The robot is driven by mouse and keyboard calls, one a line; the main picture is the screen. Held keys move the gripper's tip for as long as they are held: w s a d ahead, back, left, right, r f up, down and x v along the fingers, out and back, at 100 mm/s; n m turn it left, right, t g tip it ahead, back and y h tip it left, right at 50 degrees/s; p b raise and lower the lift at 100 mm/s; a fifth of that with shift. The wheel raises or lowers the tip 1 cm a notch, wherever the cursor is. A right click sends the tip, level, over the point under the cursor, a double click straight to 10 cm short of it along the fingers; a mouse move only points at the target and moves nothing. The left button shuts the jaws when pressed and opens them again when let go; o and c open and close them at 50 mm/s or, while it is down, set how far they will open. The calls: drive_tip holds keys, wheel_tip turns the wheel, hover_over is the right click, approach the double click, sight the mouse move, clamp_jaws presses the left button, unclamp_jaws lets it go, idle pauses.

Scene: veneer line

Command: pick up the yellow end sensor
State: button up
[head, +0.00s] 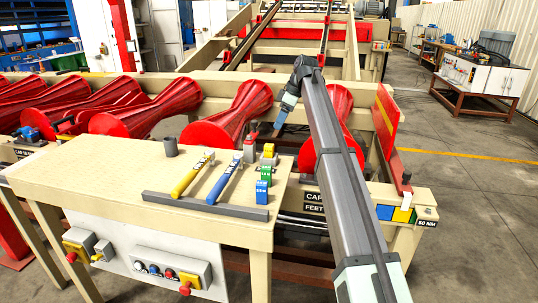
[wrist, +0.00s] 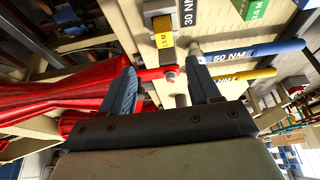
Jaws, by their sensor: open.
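The yellow end sensor, a small block with a yellow face marked 1.5 M, stands at the far right edge of the cream bench in the head view (head: 268,151). In the wrist view its yellow face (wrist: 165,42) shows just beyond the fingertips, between them in the picture. My gripper (wrist: 162,72) is open, with nothing held between its blue-grey fingers. In the head view my gripper (head: 278,131) hangs just above and behind the sensor, partly hidden by my arm. I cannot tell the exact gap.
A green block (head: 265,172) and a blue block (head: 262,190) stand in front of the sensor. Red rollers (head: 232,112) stand close behind the bench.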

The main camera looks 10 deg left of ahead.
sight(270, 145)
drive_tip(key=x, duration=0.7)
drive_tip(key=shift+f, duration=0.15)
drive_tip(key=shift+s+x, duration=0.2)
drive_tip(key=shift+x, duration=1.1)
drive_tip(key=shift+s+x, duration=0.2)
drive_tip(key=shift+x, duration=1.05)
drive_tip(key=shift+d+f, duration=0.1)
drive_tip(key=shift+d, duration=0.05)
drive_tip(key=shift+c, duration=0.3)
drive_tip(key=c, duration=1)
